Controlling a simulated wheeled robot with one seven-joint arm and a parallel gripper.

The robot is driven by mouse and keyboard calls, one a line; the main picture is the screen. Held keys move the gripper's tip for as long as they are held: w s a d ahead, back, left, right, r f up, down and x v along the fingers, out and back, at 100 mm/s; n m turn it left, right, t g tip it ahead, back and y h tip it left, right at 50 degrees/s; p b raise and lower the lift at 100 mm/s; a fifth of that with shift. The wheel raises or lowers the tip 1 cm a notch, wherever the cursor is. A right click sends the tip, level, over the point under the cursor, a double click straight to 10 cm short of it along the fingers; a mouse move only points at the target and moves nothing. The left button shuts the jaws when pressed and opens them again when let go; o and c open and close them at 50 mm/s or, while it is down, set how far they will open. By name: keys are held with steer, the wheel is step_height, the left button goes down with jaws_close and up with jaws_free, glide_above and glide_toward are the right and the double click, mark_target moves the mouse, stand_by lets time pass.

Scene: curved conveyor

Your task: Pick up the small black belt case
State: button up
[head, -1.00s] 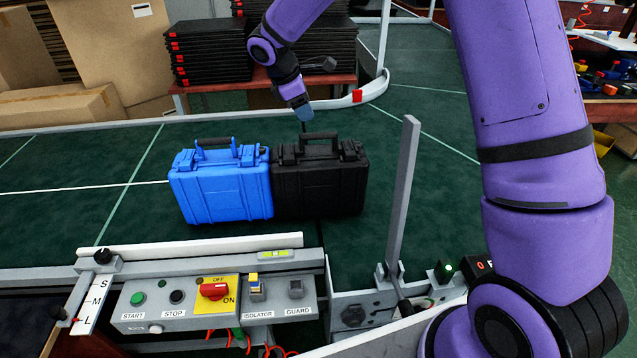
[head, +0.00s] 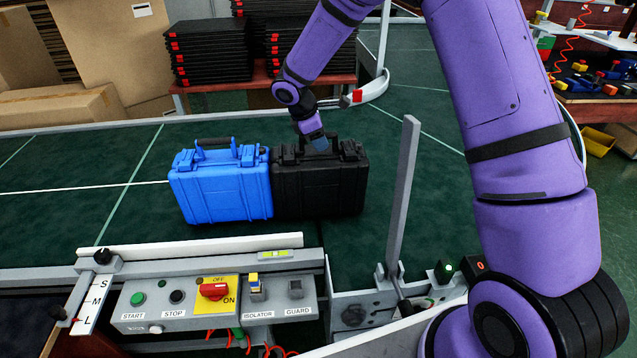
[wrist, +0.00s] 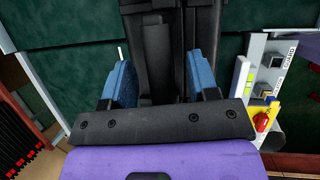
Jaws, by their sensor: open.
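The small black case (head: 320,188) stands upright on the green conveyor belt, its handle on top. In the wrist view the black case (wrist: 160,55) lies between and beyond my two blue fingers. My gripper (head: 318,143) is at the top of the case by the handle; in the wrist view my gripper (wrist: 158,85) is open, one finger on each side of the handle area. I cannot tell whether the fingers touch the case. The handle is partly hidden by my gripper in the head view.
A blue case (head: 222,185) stands directly beside the black case on its left. A grey upright post (head: 404,195) rises to the right. A control box (head: 210,300) sits at the front edge. The belt (head: 90,210) is clear to the left.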

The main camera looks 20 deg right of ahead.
jaws_close()
steer(key=shift+a, duration=0.1)
stand_by(1.3)
